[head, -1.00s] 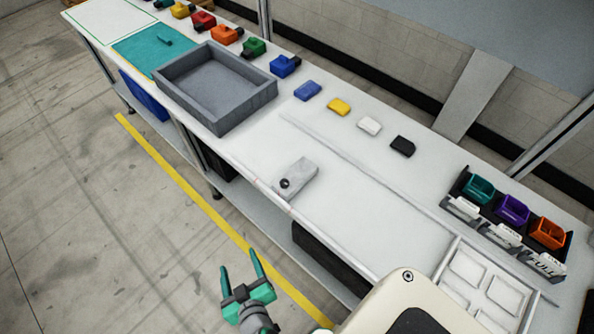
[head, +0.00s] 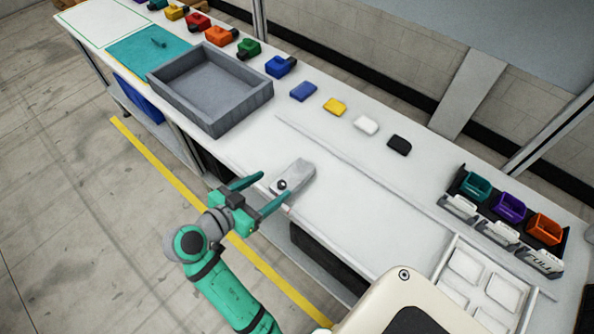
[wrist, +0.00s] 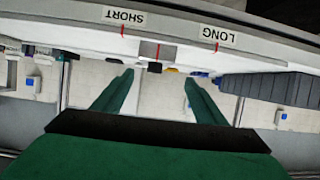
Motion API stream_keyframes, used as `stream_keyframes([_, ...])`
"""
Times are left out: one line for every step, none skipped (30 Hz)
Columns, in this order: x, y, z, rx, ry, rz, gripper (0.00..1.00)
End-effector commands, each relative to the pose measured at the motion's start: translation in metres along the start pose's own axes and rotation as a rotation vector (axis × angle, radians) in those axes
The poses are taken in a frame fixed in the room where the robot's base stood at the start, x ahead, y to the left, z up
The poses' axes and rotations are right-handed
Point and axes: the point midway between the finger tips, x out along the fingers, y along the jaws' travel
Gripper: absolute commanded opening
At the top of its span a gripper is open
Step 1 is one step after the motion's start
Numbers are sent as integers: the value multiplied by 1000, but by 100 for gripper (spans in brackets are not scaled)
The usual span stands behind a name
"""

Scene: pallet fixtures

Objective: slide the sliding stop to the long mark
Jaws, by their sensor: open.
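The sliding stop (head: 296,176) is a pale grey block with a dark round knob (head: 282,185), at the bench's front edge in the head view. My gripper (head: 276,184) is open and empty, its teal fingertips at either side of the stop's near end. In the upside-down wrist view, the stop (wrist: 150,50) with its red line shows beyond and between the fingertips (wrist: 158,74). The red line lies between the SHORT label's mark (wrist: 122,31) and the LONG label's mark (wrist: 217,46), nearer SHORT. I see no clear contact.
A grey tray (head: 182,93) stands left of the stop on the white bench. A thin raised rail (head: 365,170) runs behind the stop. Several coloured blocks and bins line the back.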

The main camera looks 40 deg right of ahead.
Motion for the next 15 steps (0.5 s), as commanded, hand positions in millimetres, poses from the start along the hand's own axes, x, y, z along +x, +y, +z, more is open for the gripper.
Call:
stream_keyframes([3, 4, -2, 19, -3, 18, 66])
stream_keyframes([5, 6, -3, 25, -4, 24, 66])
stream_keyframes([8, 7, -3, 29, -5, 28, 66])
stream_keyframes([10, 7, -3, 29, -5, 28, 66])
stream_keyframes([12, 6, -3, 28, -5, 27, 66])
stream_keyframes([16, 6, -2, 26, -5, 24, 66])
stream_keyframes([20, 6, -2, 25, -6, 24, 66])
stream_keyframes([24, 6, -2, 25, -6, 24, 66])
stream_keyframes([30, 6, -2, 24, -5, 22, 66])
stream_keyframes([35, 5, -1, 24, -6, 21, 66])
stream_keyframes([40, 5, -1, 23, -5, 20, 66])
stream_keyframes([48, 5, -1, 22, -5, 20, 66])
stream_keyframes([54, 5, -1, 22, -6, 20, 66])
stream_keyframes([59, 6, -1, 23, -6, 20, 66])
stream_keyframes([66, 6, -1, 23, -5, 20, 66])
